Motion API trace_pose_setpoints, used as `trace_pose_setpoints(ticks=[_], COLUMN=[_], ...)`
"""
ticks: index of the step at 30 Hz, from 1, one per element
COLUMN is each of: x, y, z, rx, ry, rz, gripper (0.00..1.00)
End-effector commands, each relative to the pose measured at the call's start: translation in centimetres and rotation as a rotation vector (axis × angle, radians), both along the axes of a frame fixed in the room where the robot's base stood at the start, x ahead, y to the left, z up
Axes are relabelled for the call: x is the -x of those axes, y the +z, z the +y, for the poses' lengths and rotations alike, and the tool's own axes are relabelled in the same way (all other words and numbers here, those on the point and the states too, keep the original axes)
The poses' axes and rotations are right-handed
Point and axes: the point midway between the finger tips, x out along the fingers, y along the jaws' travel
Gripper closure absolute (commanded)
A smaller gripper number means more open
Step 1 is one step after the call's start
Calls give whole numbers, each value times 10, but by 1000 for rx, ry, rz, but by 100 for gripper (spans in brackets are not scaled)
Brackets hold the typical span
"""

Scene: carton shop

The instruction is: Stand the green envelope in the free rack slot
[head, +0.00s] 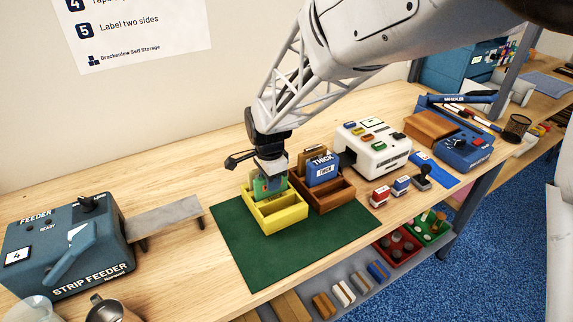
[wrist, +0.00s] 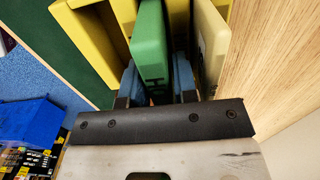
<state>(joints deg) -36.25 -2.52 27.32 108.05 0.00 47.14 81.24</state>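The green envelope (head: 272,188) is upright at the back part of the yellow rack (head: 277,220) in the head view. My gripper (head: 270,172) is above the rack and points down. In the wrist view the green envelope (wrist: 150,42) is between my blue fingers (wrist: 156,85), which close on its two sides. A cream piece (wrist: 213,42) stands just right of the fingers, and yellow rack walls (wrist: 88,35) lie to the left. The envelope's lower edge is hidden, so I cannot tell whether it rests on the rack floor. The rack's front compartments look empty.
A brown wooden rack (head: 328,198) with a blue THICK piece (head: 322,170) stands close right of the yellow rack. Both are on a green mat (head: 238,240), whose front is clear. The strip feeder (head: 70,250) is left; a white machine (head: 375,150) and stamps are right.

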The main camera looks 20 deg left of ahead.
Motion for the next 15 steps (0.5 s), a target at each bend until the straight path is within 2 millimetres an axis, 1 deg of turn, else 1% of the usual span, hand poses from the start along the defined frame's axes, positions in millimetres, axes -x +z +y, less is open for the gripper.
trace_pose_setpoints(ticks=[1, 3, 5, 15], x=[0, 0, 0, 0], y=[0, 0, 0, 1], z=[0, 0, 0, 0], rx=[0, 0, 0, 0], ry=[0, 0, 0, 0], rz=[0, 0, 0, 0], gripper=[81, 92, 100, 100])
